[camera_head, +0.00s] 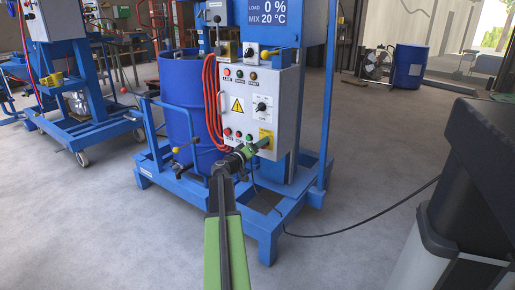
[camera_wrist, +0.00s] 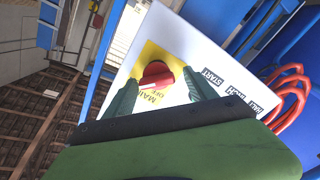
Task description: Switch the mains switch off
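The mains switch is a red rotary knob (camera_wrist: 155,74) on a yellow plate (camera_wrist: 147,55) in the wrist view. Lettering beside it reads partly "MAI…" and "OFF". In the head view the yellow plate (camera_head: 266,136) is at the lower right of the grey control box (camera_head: 272,85); the knob is hidden there by my gripper (camera_head: 255,148). In the wrist view my gripper (camera_wrist: 163,93) is open, with one dark green finger on each side of the knob and a gap between them. Whether the fingertips touch the panel, I cannot tell.
Other buttons and a selector (camera_head: 261,106) sit higher on the box. A red coiled hose (camera_head: 211,100) hangs at its left, before a blue drum (camera_head: 183,85). A blue frame (camera_head: 267,235) stands below. A black cable (camera_head: 350,233) crosses the floor to the right.

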